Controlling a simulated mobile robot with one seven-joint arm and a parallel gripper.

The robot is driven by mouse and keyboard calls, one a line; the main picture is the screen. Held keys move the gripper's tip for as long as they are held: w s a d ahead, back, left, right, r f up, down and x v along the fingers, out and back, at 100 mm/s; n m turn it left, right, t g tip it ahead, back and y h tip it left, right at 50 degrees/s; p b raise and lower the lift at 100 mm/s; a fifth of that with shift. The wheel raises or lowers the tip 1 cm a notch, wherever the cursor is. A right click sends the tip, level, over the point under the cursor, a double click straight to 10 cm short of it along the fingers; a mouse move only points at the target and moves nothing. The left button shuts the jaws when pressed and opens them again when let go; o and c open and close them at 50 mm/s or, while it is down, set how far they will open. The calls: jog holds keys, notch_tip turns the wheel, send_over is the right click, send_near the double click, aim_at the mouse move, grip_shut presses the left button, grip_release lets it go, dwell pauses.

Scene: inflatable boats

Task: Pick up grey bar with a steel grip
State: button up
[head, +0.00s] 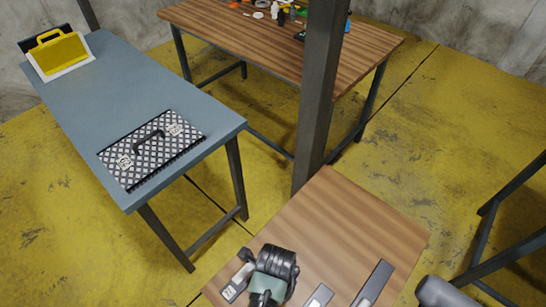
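A long dark grey bar (373,284) lies on the near wooden table (345,222), close to the bottom edge of the head view. A shorter, lighter grey piece (319,297) lies to its left and is cut off by the bottom edge. I cannot make out a steel grip on either one. A grey rounded part (440,291) at the bottom right looks like a link of my arm. My gripper is not visible.
A black ribbed device with a green part (276,264) and a small light grey piece (238,282) are on the near table's left side. A dark post (319,90) rises behind it. A blue-grey table (120,85) carries a checker-plate case (152,150) and a yellow case (60,54).

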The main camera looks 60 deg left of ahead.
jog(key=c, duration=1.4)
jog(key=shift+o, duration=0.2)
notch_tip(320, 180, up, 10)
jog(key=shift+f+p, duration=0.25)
jog(key=shift+p, duration=0.5)
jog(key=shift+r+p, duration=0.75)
jog(key=shift+p, duration=0.05)
